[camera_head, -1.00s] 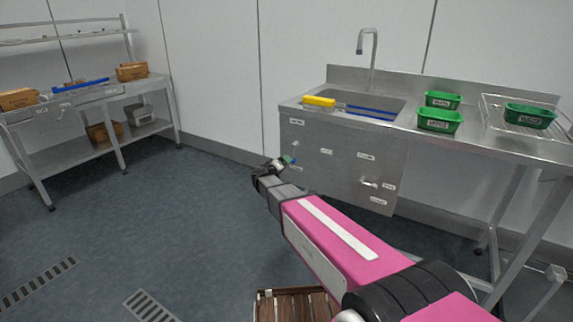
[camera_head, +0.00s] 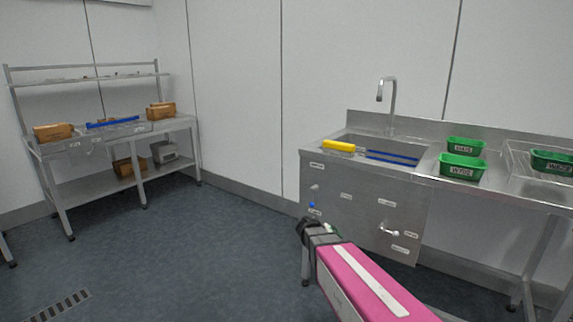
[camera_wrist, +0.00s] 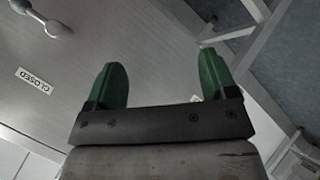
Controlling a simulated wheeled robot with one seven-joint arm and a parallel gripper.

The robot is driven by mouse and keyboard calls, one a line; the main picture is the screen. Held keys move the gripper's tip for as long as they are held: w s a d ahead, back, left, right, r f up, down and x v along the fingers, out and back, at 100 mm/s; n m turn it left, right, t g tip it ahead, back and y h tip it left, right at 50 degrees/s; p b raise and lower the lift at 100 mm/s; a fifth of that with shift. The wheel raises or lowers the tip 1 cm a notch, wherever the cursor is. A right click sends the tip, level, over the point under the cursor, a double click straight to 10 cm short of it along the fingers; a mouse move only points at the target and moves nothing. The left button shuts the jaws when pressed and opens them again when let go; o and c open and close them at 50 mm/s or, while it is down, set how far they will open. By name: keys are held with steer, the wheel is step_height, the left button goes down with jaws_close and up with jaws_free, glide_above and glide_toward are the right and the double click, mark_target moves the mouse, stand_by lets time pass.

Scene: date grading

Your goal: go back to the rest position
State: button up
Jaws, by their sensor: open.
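My arm, pink with a white stripe, reaches in from the lower right of the head view. Its end is in front of the steel sink cabinet (camera_head: 345,205). My gripper is small and partly hidden by the wrist there. In the wrist view my gripper (camera_wrist: 160,78) shows two green fingers wide apart with nothing between them. Behind the fingers is a grey panel (camera_wrist: 140,45) with a label reading CLOSED (camera_wrist: 34,81) and a metal handle (camera_wrist: 50,24).
The sink counter with a tap (camera_head: 392,100), a yellow block (camera_head: 339,146) and green bins (camera_head: 462,167) stands right. A steel shelf bench (camera_head: 165,126) with brown boxes (camera_head: 53,132) stands left. The floor (camera_head: 200,245) between is clear.

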steer(key=s+f+g+y, duration=0.2)
steer(key=s+g+y, duration=0.3)
steer(key=s, duration=1.4)
steer(key=y, duration=0.2)
steer(key=shift+d+f+m+y, duration=0.25)
steer(key=shift+f+m+y, duration=0.05)
steer(key=shift+f+m, duration=0.1)
